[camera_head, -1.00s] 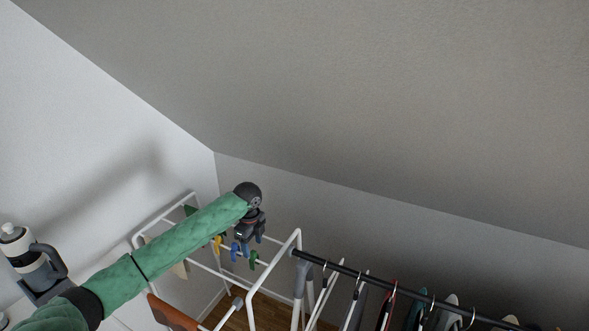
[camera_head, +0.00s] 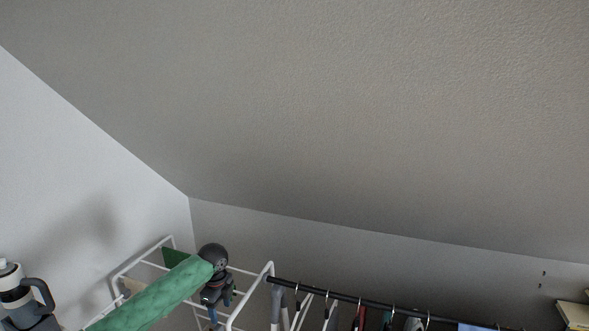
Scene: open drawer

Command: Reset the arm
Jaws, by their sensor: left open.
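My left arm, in a green sleeve, reaches in from the bottom left. Its dark round wrist is at the end, and my left gripper (camera_head: 213,302) hangs below it, pointing down. The gripper is open, and I see nothing held in it. It is in front of the white drying rack in the picture; its fingertips are small and hard to make out against the rack. My right arm and gripper are not in view.
A white drying rack (camera_head: 262,283) surrounds the gripper in the picture. A black rail (camera_head: 345,297) with several hangers runs right from it. A coffee maker (camera_head: 22,298) stands at the lower left. Books (camera_head: 574,314) show at the lower right. A sloped ceiling (camera_head: 330,120) fills the upper view.

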